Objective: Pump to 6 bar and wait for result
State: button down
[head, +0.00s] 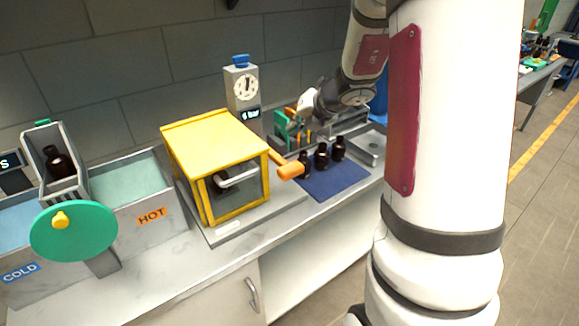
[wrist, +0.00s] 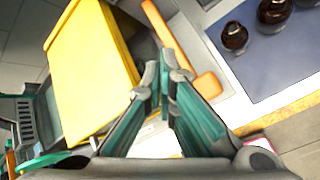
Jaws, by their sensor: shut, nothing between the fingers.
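A yellow pressure chamber (head: 215,140) with a clear front window stands on a grey base on the counter. A dark object, perhaps a bottle, shows behind its window. An orange-gripped pump lever (head: 291,170) sticks out at its right; the orange also shows in the wrist view (wrist: 190,45). A grey gauge post (head: 242,88) behind the chamber has a round dial and a small "bar" display whose digit is too small to read surely. My gripper (head: 297,124) is above the counter, right of the chamber. Its teal fingers (wrist: 165,78) are shut and empty, apart from the lever as far as I can tell.
Several amber bottles (head: 321,156) stand on a blue mat (head: 335,181) right of the lever. At left are COLD and HOT baths (head: 150,215), a grey basket holding a dark bottle (head: 58,161) and a green wheel (head: 75,232). The counter's front strip is clear.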

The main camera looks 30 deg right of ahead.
jog(key=shift+f, duration=0.1)
jog(key=b, duration=0.6)
send_over(293, 166)
jog(key=f, duration=0.6)
jog(key=shift+w+f, duration=0.2)
jog(key=shift+s+f+b, duration=0.15)
jog(key=shift+f+b, duration=0.95)
jog(key=shift+f, duration=0.05)
jog(key=shift+f+b, duration=0.3)
jog(key=shift+f, duration=0.1)
